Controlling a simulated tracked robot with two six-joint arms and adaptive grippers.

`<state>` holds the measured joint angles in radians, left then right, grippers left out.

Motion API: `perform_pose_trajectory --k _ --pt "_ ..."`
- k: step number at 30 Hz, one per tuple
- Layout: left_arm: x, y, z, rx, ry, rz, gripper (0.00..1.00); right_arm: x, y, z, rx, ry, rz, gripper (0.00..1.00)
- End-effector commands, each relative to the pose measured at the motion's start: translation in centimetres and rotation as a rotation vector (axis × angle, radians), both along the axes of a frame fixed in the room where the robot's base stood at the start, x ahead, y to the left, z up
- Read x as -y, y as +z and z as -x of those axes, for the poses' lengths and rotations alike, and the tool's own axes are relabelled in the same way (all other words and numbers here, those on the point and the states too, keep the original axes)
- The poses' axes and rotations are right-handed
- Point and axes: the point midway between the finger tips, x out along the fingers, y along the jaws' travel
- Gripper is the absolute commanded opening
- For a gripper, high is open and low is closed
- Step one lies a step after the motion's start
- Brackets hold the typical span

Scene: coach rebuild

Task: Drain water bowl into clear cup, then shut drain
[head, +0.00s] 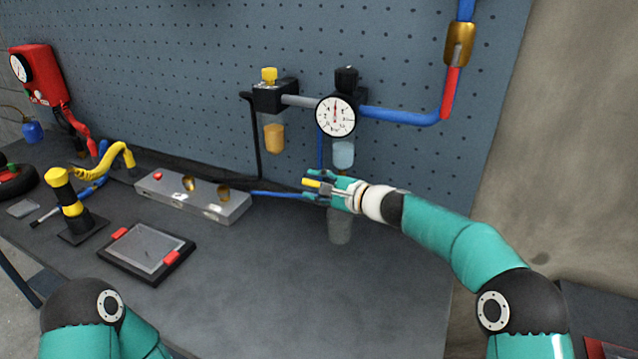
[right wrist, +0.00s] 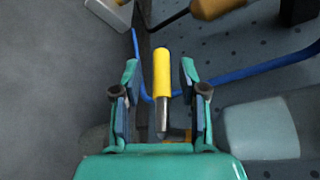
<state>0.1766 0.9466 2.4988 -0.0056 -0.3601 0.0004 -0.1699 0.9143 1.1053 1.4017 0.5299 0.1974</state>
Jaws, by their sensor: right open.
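The pale blue water bowl (head: 344,153) hangs under the round gauge on the pegboard. It also shows at the right of the right wrist view (right wrist: 262,130). The clear cup (head: 341,230) stands upright on the bench below, partly hidden by my right gripper. A yellow-handled drain lever (right wrist: 162,75) with a metal shank lies between the right fingers; its yellow end (head: 312,183) also shows in the head view. My right gripper (head: 312,187) is open around the lever, with a gap on each side. My left gripper is out of view.
The gauge (head: 336,115) and an amber bowl (head: 274,138) hang on the pegboard. A metal block (head: 195,197), a black tray (head: 146,252) and a yellow-black tool (head: 69,205) sit at left. The bench's front middle is clear. A blue hose (head: 398,116) runs right.

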Motion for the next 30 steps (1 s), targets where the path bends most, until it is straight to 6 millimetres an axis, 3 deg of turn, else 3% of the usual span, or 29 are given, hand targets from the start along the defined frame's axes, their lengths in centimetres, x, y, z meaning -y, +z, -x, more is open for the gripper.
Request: perform_pose_trajectory --k 5,12,23,30 --pt "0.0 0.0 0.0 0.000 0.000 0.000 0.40 0.0 0.0 0.0 0.000 0.000 0.000 0.39" --pt "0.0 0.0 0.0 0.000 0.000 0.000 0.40 0.1 0.0 0.0 -0.001 0.000 0.001 0.00" --pt "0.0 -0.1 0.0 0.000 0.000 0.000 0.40 0.4 -0.3 0.1 -0.002 -0.001 0.002 0.00" --pt "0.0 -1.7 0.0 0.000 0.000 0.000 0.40 0.2 -0.6 0.1 0.007 -0.001 -0.020 0.00"
